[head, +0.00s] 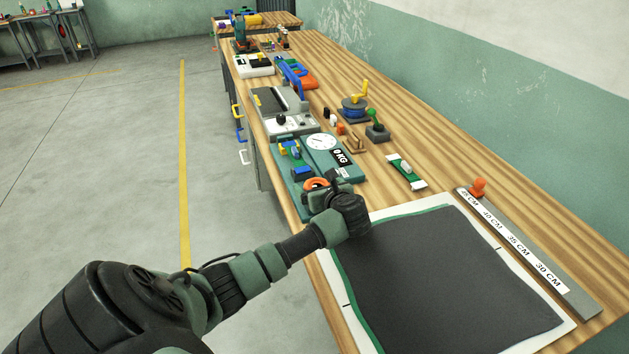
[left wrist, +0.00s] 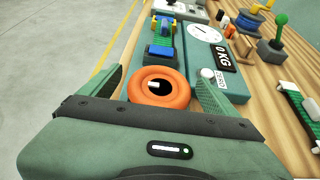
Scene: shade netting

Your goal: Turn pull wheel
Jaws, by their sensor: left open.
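The orange wheel (head: 315,183) sits at the near end of the teal tension device (head: 288,180) on the bench; I take it as the pull wheel. In the left wrist view the wheel (left wrist: 176,98) is a thick ring with a dark centre and a small pale pin. My left gripper (head: 326,190) is open, with one green finger on each side of the wheel. I cannot tell whether the fingers touch it. In the head view the gripper and wrist hide part of the wheel. My right gripper is not in view.
A dial gauge (head: 321,142) and a 0 KG display (head: 341,158) are just beyond the wheel. Dark netting (head: 450,270) on a white sheet lies to the right, with a ruler (head: 530,255) beside it. A green-white clamp piece (head: 406,171) lies on the bench.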

